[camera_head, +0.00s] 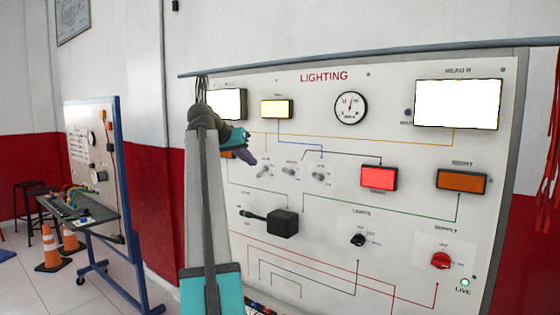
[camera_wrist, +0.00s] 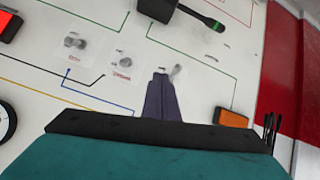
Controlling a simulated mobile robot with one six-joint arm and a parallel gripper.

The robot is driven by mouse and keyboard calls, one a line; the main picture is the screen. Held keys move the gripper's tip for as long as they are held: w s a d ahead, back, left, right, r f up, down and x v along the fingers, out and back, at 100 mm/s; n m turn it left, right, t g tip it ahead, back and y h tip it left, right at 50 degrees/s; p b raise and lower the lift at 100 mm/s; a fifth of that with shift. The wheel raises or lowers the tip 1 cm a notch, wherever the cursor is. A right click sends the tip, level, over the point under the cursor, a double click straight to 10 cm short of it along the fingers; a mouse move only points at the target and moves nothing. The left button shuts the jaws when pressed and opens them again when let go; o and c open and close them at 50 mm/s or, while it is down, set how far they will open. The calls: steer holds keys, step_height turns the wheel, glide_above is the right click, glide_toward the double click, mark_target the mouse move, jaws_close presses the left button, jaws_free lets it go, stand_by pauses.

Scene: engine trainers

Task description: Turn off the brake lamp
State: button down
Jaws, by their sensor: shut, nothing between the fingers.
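The brake lamp is most likely the lit red rectangle (camera_head: 379,177) right of centre on the lighting panel; part of a red lamp (camera_wrist: 8,24) shows in the wrist view's top left corner. Left of it are three small toggle switches: left (camera_head: 264,171), middle (camera_head: 290,170) and right (camera_head: 320,174). Their labels are too small to read. My gripper (camera_head: 249,160) is shut and empty, close to the left toggle. In the wrist view, its fingertips (camera_wrist: 161,74) are beside that toggle's lever (camera_wrist: 176,72); I cannot tell whether they touch.
A black box with a green-marked lever (camera_head: 283,223) juts out below the toggles. A black knob (camera_head: 358,240) and a red knob (camera_head: 441,260) are lower right. White lamps, a yellow lamp (camera_head: 277,109) and a gauge (camera_head: 350,107) are above. An orange lamp (camera_head: 461,181) is right.

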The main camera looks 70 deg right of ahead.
steer(key=s+r+m, duration=0.1)
steer(key=s+r, duration=0.5)
steer(key=r, duration=0.2)
steer(key=shift+r+g+h, duration=0.2)
steer(key=shift+g+h, duration=0.1)
steer(key=shift+s+d+f, duration=0.1)
steer(key=shift+d, duration=0.15)
steer(key=p, duration=0.3)
glide_above(287, 171)
steer(key=w+a, duration=0.1)
steer(key=w, duration=0.1)
steer(key=shift+f, duration=3.8)
steer(key=shift+s+a+f, duration=0.1)
steer(key=shift+a+f, duration=0.1)
steer(key=shift+f, duration=0.55)
